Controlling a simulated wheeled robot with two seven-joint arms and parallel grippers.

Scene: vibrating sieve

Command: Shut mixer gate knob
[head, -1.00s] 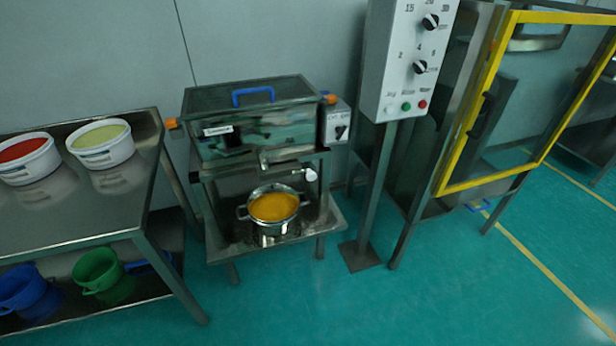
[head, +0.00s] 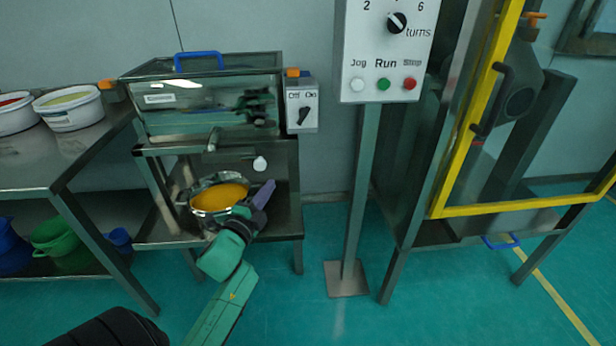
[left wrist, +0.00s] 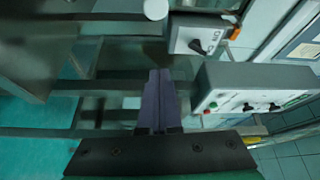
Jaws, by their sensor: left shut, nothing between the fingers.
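The mixer (head: 205,108) is a clear-sided metal tank with a blue lid handle. Under it, beside a short metal spout (head: 213,140), is a round white knob (head: 260,163), which I take for the gate knob. The white knob also shows at the top edge of the left wrist view (left wrist: 155,9). My left gripper (head: 266,192) is shut and empty, with its purple fingers just below the knob and apart from it in the head view. The shut fingers (left wrist: 154,72) point up the left wrist view. My right gripper is not in view.
A steel pot (head: 192,200) of orange material stands on the lower shelf, close beside my left gripper. A switch box (head: 302,106) is on the mixer's right. A control panel post (head: 362,200) and a yellow-framed machine (head: 500,208) stand right. A steel table (head: 75,150) stands left.

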